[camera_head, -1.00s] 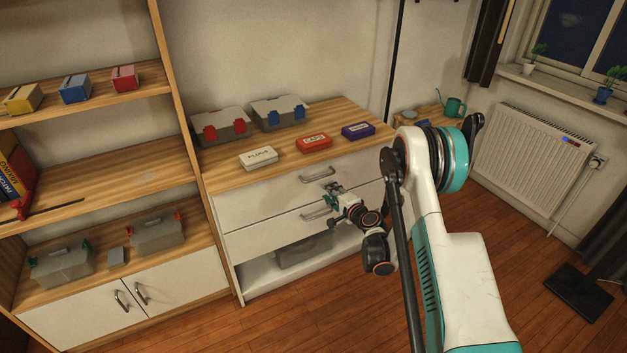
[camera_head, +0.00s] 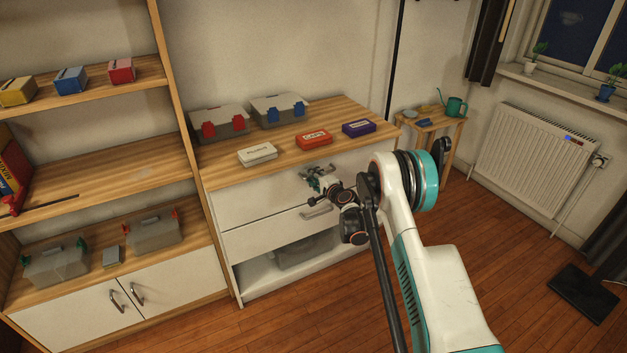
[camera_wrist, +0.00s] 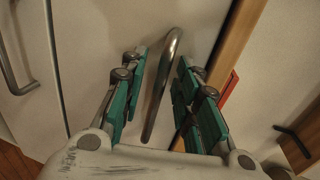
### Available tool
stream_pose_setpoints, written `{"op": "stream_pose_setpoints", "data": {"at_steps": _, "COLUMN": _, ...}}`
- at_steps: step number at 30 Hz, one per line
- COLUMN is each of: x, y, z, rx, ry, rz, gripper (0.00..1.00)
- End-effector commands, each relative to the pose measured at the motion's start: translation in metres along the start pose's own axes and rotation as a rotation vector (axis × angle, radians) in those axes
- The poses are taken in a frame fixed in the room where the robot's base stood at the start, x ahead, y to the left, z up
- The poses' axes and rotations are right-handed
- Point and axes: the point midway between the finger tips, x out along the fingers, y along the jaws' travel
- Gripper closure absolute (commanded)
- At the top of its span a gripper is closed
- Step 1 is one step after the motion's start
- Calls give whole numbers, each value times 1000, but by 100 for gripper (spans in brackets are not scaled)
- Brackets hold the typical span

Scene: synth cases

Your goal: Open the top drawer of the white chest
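The white chest (camera_head: 240,209) has a wooden top and two drawers above an open lower bay. Both drawers look closed. The top drawer's metal bar handle (camera_wrist: 164,85) runs between the fingers of my gripper (camera_wrist: 161,62) in the wrist view. The teal-padded fingers are spread, one on each side of the bar, with gaps showing. In the head view my gripper (camera_head: 315,183) is at the top drawer's front, partly covering its handle (camera_head: 322,169). The lower drawer's handle (camera_head: 317,212) is below it, and shows at left in the wrist view (camera_wrist: 12,65).
On the chest top are a white box (camera_head: 257,153), a red box (camera_head: 314,139), a purple box (camera_head: 358,128) and two grey cases (camera_head: 219,123) (camera_head: 279,110). A wooden shelf unit (camera_head: 182,110) adjoins at left. Floor in front is clear.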

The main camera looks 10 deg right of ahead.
Motion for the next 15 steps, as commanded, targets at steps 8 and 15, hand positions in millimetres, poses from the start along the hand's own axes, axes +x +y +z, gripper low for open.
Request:
{"op": "stream_pose_setpoints", "data": {"at_steps": 8, "x": 4, "y": 0, "z": 0, "rx": 0, "ry": 0, "rz": 0, "gripper": 71}}
{"op": "stream_pose_setpoints", "data": {"at_steps": 15, "x": 4, "y": 0, "z": 0, "rx": 0, "ry": 0, "rz": 0, "gripper": 100}}
